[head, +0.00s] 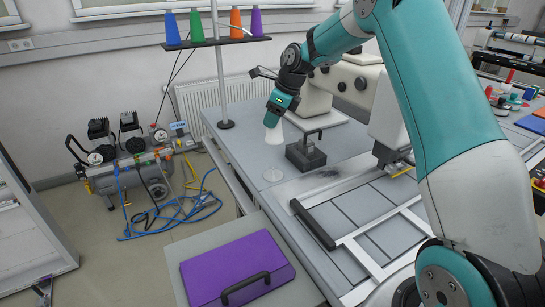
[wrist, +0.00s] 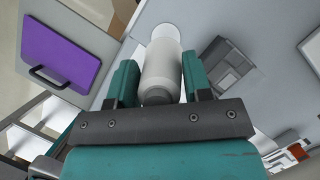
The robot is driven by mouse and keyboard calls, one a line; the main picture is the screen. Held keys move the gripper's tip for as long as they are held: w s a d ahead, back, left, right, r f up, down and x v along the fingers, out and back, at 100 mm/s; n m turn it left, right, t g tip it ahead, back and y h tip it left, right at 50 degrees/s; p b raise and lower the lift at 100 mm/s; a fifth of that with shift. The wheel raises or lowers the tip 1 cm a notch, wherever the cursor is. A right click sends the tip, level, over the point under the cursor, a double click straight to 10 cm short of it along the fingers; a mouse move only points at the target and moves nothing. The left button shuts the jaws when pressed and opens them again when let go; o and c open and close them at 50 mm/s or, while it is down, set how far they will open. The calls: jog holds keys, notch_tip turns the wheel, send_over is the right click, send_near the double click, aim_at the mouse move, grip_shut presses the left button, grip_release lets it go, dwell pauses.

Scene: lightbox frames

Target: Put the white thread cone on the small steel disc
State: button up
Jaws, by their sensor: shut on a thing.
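My gripper (head: 280,108) is shut on the white thread cone (head: 274,133), which hangs upright below it, wide end down. In the wrist view the cone (wrist: 162,72) sits between both fingers of my gripper (wrist: 161,82). The small steel disc (head: 272,174) lies flat on the grey table, lower in the head view than the cone, with a visible gap between them. In the wrist view a pale round shape shows at the cone's far end; I cannot tell whether it is the disc.
A dark block with a handle (head: 306,153) stands on the table (head: 236,132) right of the cone. A stand with coloured cones (head: 218,42) rises behind left. A purple case (head: 237,270) lies in front. White machines (head: 350,82) stand behind.

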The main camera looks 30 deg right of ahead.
notch_tip(320, 180, down, 13)
jog(key=p, duration=0.2)
jog(key=shift+p, duration=0.35)
jog(key=shift+f, duration=0.1)
jog(key=o, duration=1)
jog(key=shift+s, duration=0.1)
